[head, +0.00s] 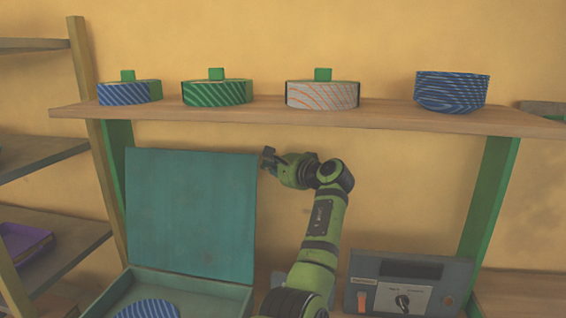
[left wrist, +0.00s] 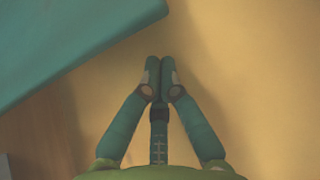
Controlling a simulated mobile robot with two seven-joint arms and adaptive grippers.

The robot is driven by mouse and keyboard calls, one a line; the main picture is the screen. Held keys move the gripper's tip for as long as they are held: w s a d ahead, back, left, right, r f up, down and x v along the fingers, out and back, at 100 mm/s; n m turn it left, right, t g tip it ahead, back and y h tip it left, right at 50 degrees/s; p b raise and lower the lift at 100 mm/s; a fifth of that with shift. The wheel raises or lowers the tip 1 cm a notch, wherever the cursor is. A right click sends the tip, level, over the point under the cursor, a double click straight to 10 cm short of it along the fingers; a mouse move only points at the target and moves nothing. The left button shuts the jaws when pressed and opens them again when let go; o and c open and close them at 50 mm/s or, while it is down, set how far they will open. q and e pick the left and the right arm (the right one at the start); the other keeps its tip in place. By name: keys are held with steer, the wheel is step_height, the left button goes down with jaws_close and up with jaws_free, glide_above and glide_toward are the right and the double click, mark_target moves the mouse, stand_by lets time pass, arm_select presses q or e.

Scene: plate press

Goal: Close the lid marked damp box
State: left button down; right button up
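A teal box (head: 106,301) stands at the lower left, and its lid (head: 190,215) is raised nearly upright at the back. No damp box marking is readable on it. A blue striped round piece (head: 148,309) lies in the box, partly cut off by the picture edge. My left gripper (head: 267,157) is beside the lid's upper right corner. In the left wrist view its fingertips (left wrist: 160,68) are together with nothing between them, and the teal lid (left wrist: 60,40) shows at upper left, apart from the fingers. My right gripper is not in view.
A wooden shelf (head: 300,115) runs above the lid and gripper, carrying several round striped pieces, such as the grey one (head: 322,95). A control panel (head: 408,285) with a knob stands at lower right. Side shelves (head: 50,160) are at left.

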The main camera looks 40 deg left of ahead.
arm_select(q)
steer(key=s+d, duration=0.1)
steer(key=s+d+r+p, duration=0.1)
steer(key=s, duration=0.1)
steer(key=shift+s+d, duration=0.1)
steer(key=shift+s, duration=0.1)
stand_by(0.4)
